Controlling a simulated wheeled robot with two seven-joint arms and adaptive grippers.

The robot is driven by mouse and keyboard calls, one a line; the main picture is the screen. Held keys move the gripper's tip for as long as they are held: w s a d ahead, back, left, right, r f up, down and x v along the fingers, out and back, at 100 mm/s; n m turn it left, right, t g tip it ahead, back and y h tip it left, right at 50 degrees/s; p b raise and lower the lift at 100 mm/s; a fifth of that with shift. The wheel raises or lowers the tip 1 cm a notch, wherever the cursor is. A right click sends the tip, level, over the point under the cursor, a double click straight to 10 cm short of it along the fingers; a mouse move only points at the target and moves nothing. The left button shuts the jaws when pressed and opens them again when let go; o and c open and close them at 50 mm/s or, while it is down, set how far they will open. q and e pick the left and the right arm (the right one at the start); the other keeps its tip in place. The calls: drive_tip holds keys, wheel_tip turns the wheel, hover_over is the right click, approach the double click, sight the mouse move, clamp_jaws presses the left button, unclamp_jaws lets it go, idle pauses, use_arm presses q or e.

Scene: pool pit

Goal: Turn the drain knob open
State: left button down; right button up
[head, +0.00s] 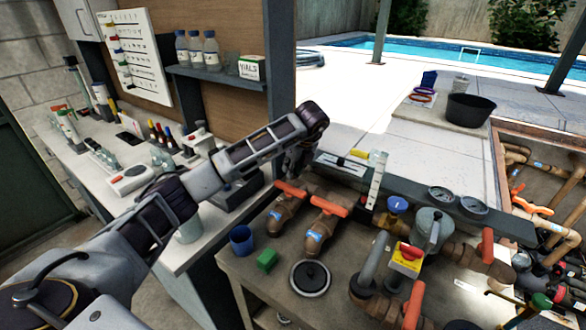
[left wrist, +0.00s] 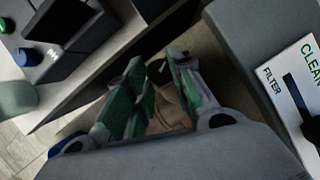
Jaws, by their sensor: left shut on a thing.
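Brown pipework with orange-red handles stands on the bench in the head view, with one handle at the left (head: 291,188) and a larger one beside it (head: 329,205). Their blue labels are too small to read, so I cannot tell which is the drain knob. My left gripper (head: 294,170) reaches down at the back of the left handle. In the left wrist view its green-padded fingers (left wrist: 150,95) are shut on a brown part (left wrist: 171,106), mostly hidden between and behind them. My right gripper is not in view.
A filter panel (left wrist: 296,85) lies close at the right in the left wrist view. A grey valve (head: 432,228) and more pipes crowd the right.

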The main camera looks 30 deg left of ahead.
use_arm(q)
drive_tip(key=shift+a, duration=0.1)
drive_tip(key=c, duration=1.2)
unclamp_jaws()
drive_tip(key=shift+w, duration=0.1)
drive_tip(key=shift+r, duration=0.1)
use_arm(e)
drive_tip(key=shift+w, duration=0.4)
use_arm(q)
drive_tip(key=shift+d+r, duration=0.25)
drive_tip(key=shift+r, duration=0.2)
drive_tip(key=v, duration=1)
drive_tip(key=shift+s+r, duration=0.2)
drive_tip(key=shift+r, duration=0.15)
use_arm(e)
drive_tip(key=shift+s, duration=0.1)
use_arm(q)
drive_tip(key=shift+d, duration=0.1)
drive_tip(key=shift+r, duration=0.2)
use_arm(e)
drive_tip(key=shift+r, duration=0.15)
